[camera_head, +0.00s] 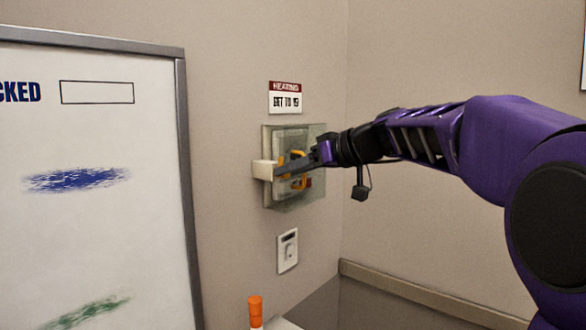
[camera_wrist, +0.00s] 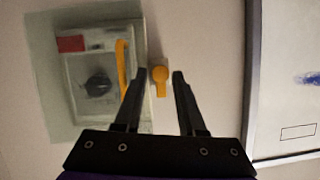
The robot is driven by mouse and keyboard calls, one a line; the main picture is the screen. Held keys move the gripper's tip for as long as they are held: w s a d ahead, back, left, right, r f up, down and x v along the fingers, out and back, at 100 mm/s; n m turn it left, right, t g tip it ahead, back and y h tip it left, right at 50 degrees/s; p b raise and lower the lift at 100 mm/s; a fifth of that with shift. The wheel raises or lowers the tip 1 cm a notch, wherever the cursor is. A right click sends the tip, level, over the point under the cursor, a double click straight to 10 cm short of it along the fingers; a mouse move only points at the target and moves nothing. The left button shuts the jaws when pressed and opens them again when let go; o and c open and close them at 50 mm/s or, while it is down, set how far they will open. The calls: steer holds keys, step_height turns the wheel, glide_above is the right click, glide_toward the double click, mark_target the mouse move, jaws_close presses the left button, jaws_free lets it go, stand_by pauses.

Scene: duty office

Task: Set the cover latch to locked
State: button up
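A clear cover (camera_head: 312,196) sits over a box on the wall; it also shows at the left of the wrist view (camera_wrist: 40,60). Beside it in the wrist view is a small orange latch (camera_wrist: 160,76) with a round head and a short tail. My gripper (camera_wrist: 159,73) is open, with one finger on each side of the latch. Whether either finger touches it I cannot tell. In the head view my gripper (camera_head: 290,168) is in front of the box and hides most of the latch. An orange strip (camera_wrist: 123,68) runs along the cover's near edge.
A dark dial (camera_wrist: 98,85) shows behind the cover. A "HEATING SET TO 19" sign (camera_head: 285,98) is above the box, and a small white wall plate (camera_head: 288,250) is below it. A whiteboard (camera_head: 95,220) stands at the left. An orange-capped object (camera_head: 255,308) is at the bottom.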

jaws_close()
stand_by(0.5)
steer(key=m+y, duration=0.2)
steer(key=m, duration=0.2)
steer(key=f+m+g+y+b, duration=0.1)
steer(key=m+y, duration=0.1)
steer(key=m, duration=0.3)
steer(key=m+g+y, duration=0.1)
steer(key=m+y, duration=0.1)
steer(key=m, duration=0.2)
steer(key=shift+w+d+f+m+y, duration=0.2)
steer(key=shift+w+d+m+y, duration=0.1)
steer(key=shift+w+d+m, duration=0.1)
stand_by(0.6)
steer(key=shift+a, duration=0.1)
jaws_free()
